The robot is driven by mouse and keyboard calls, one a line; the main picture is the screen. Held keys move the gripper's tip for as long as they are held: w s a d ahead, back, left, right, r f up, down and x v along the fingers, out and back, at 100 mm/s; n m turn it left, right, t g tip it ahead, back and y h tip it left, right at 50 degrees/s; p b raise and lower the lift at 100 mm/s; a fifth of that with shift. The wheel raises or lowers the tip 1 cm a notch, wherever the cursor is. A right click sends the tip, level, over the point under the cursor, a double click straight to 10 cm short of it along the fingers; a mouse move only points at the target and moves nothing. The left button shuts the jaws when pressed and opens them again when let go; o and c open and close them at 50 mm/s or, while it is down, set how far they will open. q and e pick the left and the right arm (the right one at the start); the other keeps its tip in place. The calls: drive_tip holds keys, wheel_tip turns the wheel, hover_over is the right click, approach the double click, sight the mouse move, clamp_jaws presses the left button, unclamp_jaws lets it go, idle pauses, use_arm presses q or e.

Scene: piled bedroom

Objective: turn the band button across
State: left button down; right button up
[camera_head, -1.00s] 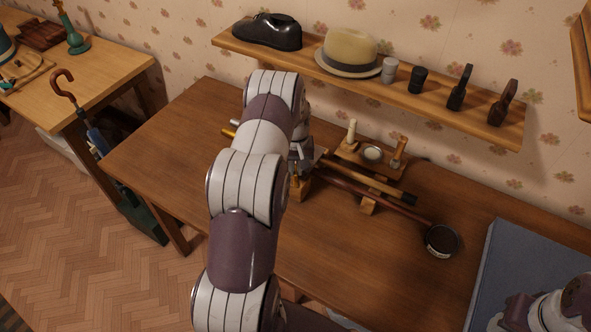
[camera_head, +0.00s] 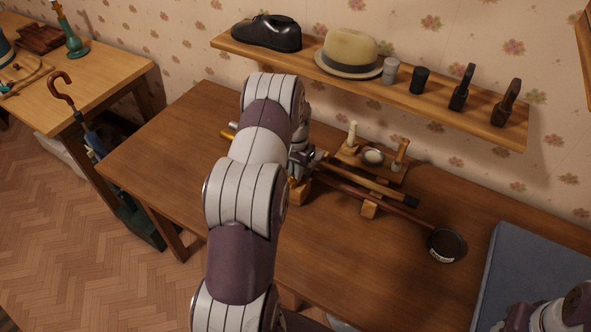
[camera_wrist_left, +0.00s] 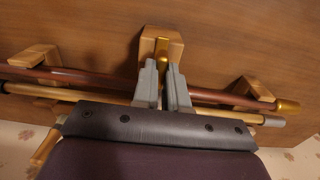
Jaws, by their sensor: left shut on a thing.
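A dark reddish-brown cane (camera_head: 401,212) with a brass tip and a paler cane (camera_head: 368,186) with a dark end lie side by side on wooden rests on the table. In the left wrist view, the dark cane (camera_wrist_left: 95,78) crosses the picture. A brass piece (camera_wrist_left: 161,48) shows between the fingers and against the middle wooden rest; I cannot make out the button's shape. My left gripper (camera_wrist_left: 163,76) is shut on this brass piece at the dark cane. In the head view, my left gripper (camera_head: 301,164) is partly hidden by my arm. My right gripper's fingers are not visible.
A round black tin (camera_head: 446,246) stands near the canes' right end. A small wooden stand (camera_head: 372,168) with a white dish is behind them. The shelf (camera_head: 440,103) above holds a hat, a shoe and brushes. The front of the table (camera_head: 345,245) is clear.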

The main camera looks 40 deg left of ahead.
use_arm(q)
drive_tip(key=shift+w+a+r, duration=0.1)
drive_tip(key=shift+r, duration=0.05)
drive_tip(key=c, duration=1.3)
unclamp_jaws()
drive_tip(key=shift+o, duration=0.7)
drive_tip(key=shift+r, duration=0.45)
wheel_tip(320, 180, up, 12)
drive_tip(key=shift+f, duration=0.1)
